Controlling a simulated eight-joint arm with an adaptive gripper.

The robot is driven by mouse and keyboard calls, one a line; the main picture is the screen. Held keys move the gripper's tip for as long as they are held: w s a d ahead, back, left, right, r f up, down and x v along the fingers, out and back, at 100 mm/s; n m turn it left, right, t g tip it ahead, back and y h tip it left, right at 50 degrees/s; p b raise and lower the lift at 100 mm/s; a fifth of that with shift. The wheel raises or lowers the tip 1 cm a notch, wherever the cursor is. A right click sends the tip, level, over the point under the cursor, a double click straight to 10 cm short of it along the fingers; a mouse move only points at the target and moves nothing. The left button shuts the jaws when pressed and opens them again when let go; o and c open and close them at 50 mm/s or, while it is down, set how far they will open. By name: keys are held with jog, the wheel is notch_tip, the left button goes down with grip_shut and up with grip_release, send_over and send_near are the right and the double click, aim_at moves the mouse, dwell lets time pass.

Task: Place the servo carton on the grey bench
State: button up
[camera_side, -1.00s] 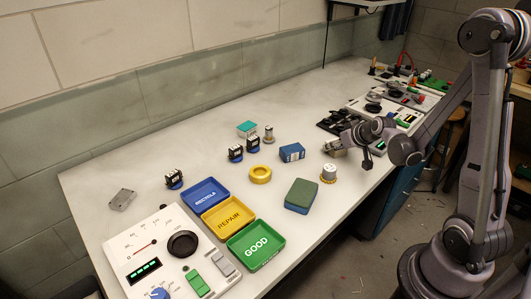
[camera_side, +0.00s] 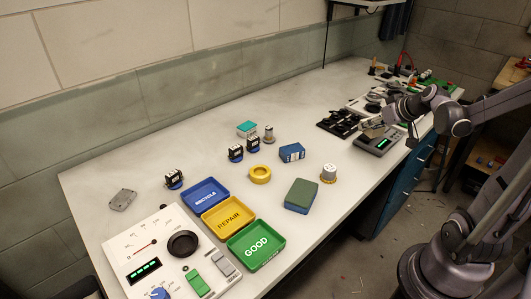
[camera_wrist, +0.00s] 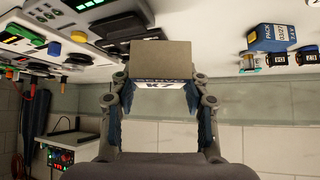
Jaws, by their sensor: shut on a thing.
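In the side view, my gripper (camera_side: 366,124) is toward the right of the pale grey bench (camera_side: 300,105). There the carton (camera_side: 376,131) is small and partly hidden, just over or on a grey device with a green display (camera_side: 378,143). I cannot tell whether they touch.
A black tray (camera_side: 338,123) lies left of my gripper. A white-topped yellow cap (camera_side: 328,172), blue box (camera_side: 292,152), green-topped blue block (camera_side: 300,195) and yellow ring (camera_side: 260,174) stand nearer. Blue (camera_side: 224,204), yellow (camera_side: 245,219) and green (camera_side: 274,258) trays lie in front. The bench's back middle is clear.

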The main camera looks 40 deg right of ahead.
jog(key=shift+s+d+r, duration=0.45)
jog(key=shift+s+r, duration=0.05)
jog(key=shift+s, duration=0.25)
jog(key=shift+s+d+r, duration=0.1)
jog(key=shift+d, duration=0.15)
jog(key=shift+w+d+n+y, duration=0.1)
jog(key=shift+w+n+y, duration=0.3)
jog(key=shift+w+n, duration=0.1)
jog(key=w+a+n+g+h, duration=0.2)
jog(key=w+n+g+h, duration=0.55)
jog(key=w+n, duration=1.55)
jog(key=w+a+f, duration=0.2)
jog(key=w, duration=0.1)
jog(key=w+a+f+m, duration=0.1)
jog(key=w+a+f, duration=0.1)
jog(key=w+a, duration=0.1)
jog(key=w+a+f+m+g, duration=0.1)
jog(key=w+a+f, duration=0.1)
jog(key=w, duration=0.1)
jog(key=shift+w+a+f+y, duration=0.1)
jog(key=shift+w+a+y, duration=0.1)
jog(key=shift+y, duration=0.15)
jog(key=shift+w+a+f, duration=0.2)
jog(key=shift+a+f, duration=0.05)
jog(key=shift+f, duration=1.95)
